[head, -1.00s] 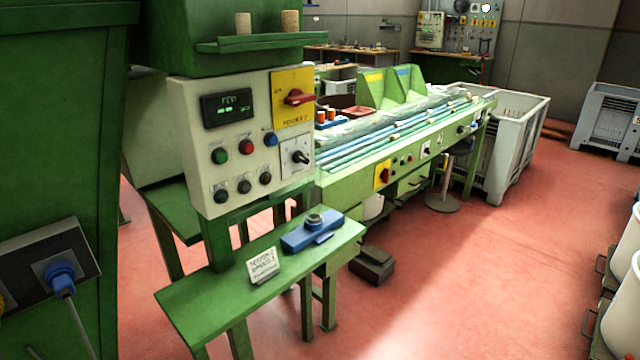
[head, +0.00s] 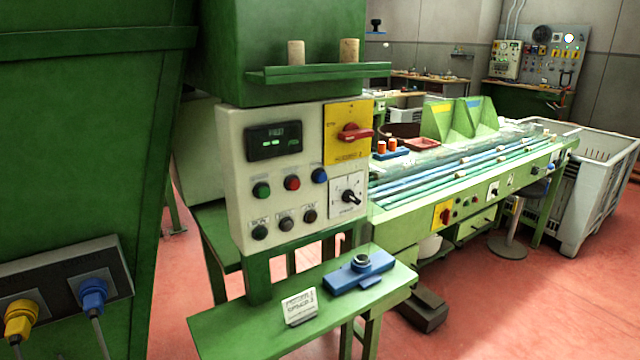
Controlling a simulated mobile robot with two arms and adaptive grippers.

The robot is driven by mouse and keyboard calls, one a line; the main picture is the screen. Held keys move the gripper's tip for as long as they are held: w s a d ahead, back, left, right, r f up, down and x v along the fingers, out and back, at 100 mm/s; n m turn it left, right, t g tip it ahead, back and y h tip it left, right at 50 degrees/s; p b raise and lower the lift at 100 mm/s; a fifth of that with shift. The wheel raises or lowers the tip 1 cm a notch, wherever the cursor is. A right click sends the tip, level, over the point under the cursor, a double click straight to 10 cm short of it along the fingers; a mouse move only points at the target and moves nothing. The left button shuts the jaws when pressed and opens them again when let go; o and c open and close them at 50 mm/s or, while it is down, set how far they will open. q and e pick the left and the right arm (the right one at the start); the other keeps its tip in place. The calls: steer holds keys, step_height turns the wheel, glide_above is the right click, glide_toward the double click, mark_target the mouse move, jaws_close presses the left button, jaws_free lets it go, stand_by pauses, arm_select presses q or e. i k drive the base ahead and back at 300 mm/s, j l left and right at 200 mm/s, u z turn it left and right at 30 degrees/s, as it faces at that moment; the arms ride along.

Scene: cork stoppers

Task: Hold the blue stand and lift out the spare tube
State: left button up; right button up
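On the long green conveyor machine, a small blue stand (head: 391,153) holds two upright orange tubes (head: 387,146), small and far off in the head view. Which of them is the spare cannot be told. Nearer, a flat blue block (head: 345,282) with a dark round collar (head: 361,262) on top lies on a green shelf. Neither of my grippers is in view.
The green shelf (head: 235,325) also carries a white sign (head: 300,306). Above it is a control panel (head: 240,185) with buttons. A dark box (head: 425,308) lies on the red floor beside the shelf. Open floor (head: 540,310) is at the right.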

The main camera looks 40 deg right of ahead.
mark_target(364, 227)
steer(key=l+u, duration=0.2)
steer(key=l, duration=0.3)
steer(key=l+u, duration=0.15)
steer(key=l, duration=0.3)
steer(key=l+u, duration=0.2)
steer(key=l, duration=0.3)
steer(key=k+l+u, duration=0.15)
steer(key=l, duration=0.3)
steer(key=k+l+u, duration=0.2)
steer(key=l, duration=0.25)
steer(key=l+u, duration=0.2)
steer(key=l, duration=0.25)
